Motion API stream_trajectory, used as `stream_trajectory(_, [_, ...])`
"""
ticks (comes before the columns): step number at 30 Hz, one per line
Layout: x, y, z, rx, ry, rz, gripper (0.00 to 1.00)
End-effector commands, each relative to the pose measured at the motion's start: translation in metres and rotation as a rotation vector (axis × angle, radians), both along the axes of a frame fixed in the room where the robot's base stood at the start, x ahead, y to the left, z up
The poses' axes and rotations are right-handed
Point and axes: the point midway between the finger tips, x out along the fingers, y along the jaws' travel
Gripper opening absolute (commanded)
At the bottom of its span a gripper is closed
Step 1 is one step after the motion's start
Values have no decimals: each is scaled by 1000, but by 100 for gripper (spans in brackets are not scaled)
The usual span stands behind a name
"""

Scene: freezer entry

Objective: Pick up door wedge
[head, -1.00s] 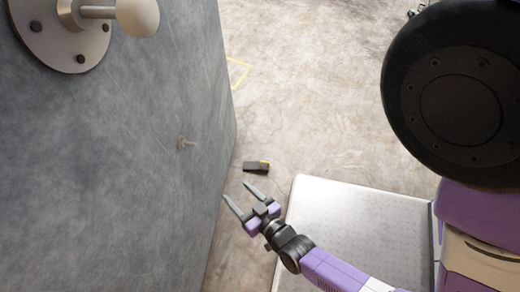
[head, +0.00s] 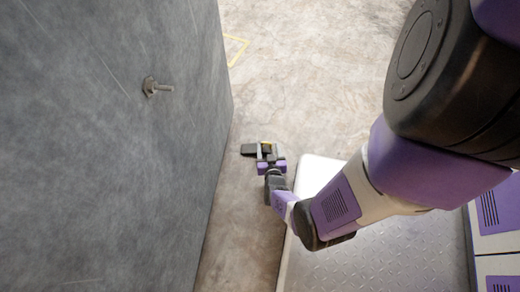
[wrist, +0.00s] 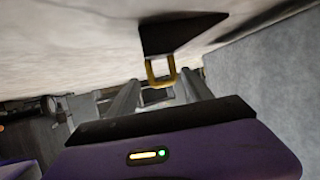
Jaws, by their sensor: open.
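The door wedge (head: 249,149) is a small dark block lying on the floor near the foot of the grey panel. In the wrist view the wedge (wrist: 180,34) shows as a dark tapered shape with a yellow loop at its near end. My gripper (head: 267,147) is down at the wedge, its fingers partly covering it in the head view. In the wrist view my gripper (wrist: 160,88) is open, with the yellow loop showing between and just beyond the two fingers. I cannot tell whether the fingers touch the wedge.
A tall grey panel (head: 110,150) with a metal stub (head: 157,87) stands close on the left. A pale metal platform (head: 375,255) lies at the lower right. Bare concrete floor (head: 310,80) stretches beyond the wedge, with a yellow floor marking (head: 236,48) by the panel.

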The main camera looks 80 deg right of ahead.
Motion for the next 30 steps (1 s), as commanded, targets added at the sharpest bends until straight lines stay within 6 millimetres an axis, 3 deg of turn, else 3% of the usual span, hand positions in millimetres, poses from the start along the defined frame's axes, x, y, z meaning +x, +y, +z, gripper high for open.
stream_trajectory(13, [12, -44, -27, -1, 0, -2, 59])
stream_trajectory(24, [16, -50, -27, 2, 0, 1, 59])
stream_trajectory(30, [15, -50, -27, 2, 0, 1, 20])
